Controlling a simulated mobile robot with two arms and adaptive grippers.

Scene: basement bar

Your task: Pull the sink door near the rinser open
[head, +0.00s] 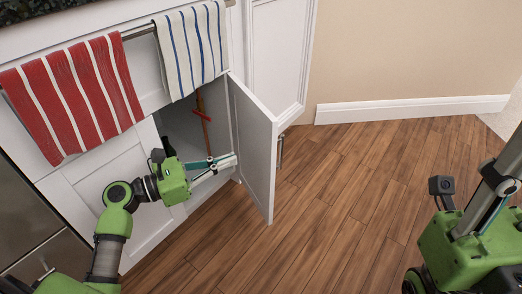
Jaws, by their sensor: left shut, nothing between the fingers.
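The white sink door (256,140) stands swung well out from the cabinet, hinged on its right side, and the dark interior shows at its left. My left gripper (233,160) is shut and empty, at the inner face of this door. I cannot tell whether its fingertips touch the door. My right gripper (508,172) is at the right edge, well apart from the door and partly out of frame; I cannot tell its opening. The rinser does not show.
A red striped towel (75,98) and a blue striped towel (190,48) hang from a rail above the cabinet. A red-handled pipe (203,115) shows inside. A closed white panel (277,55) stands behind the door. The wooden floor (340,210) is clear.

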